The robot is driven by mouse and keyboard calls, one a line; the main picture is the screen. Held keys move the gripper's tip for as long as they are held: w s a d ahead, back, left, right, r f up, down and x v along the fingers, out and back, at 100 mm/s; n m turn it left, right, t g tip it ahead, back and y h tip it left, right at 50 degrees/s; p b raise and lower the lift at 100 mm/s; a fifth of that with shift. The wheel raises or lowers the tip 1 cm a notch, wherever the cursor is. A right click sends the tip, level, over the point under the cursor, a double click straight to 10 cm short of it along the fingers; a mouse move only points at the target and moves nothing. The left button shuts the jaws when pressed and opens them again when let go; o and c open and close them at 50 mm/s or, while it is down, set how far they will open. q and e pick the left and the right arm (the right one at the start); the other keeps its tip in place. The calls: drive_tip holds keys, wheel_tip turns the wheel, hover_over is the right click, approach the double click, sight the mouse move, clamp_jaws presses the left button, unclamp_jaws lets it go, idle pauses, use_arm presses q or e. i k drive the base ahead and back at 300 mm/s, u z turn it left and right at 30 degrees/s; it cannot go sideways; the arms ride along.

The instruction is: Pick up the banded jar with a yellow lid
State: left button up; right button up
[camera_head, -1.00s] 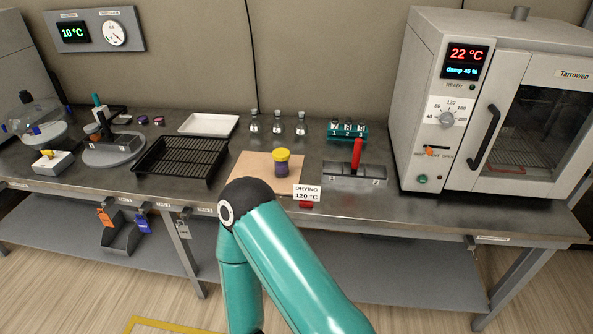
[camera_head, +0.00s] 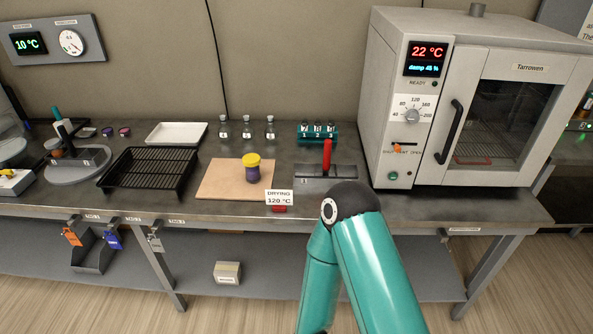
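The banded jar (camera_head: 252,174) stands upright on a tan board (camera_head: 216,181) near the middle of the bench. It has a yellow lid (camera_head: 252,160) and a dark purple body; its bands are too small to make out clearly. A teal arm of mine rises from the bottom, right of the jar, with its black joint in front of the bench edge. Neither of my grippers shows in the view. Nothing touches the jar except the board under it.
A black wire rack (camera_head: 148,171) stands left of the board. A "DRYING 120 °C" card (camera_head: 279,197) stands at the bench's front edge, close to the jar's right. A grey block with a red handle (camera_head: 326,160) and the oven (camera_head: 411,120) are farther right. Small flasks (camera_head: 246,128) stand behind.

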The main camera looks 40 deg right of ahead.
sight(253, 174)
drive_tip(key=z, duration=0.25)
drive_tip(key=i, duration=1)
drive_tip(key=u, duration=0.05)
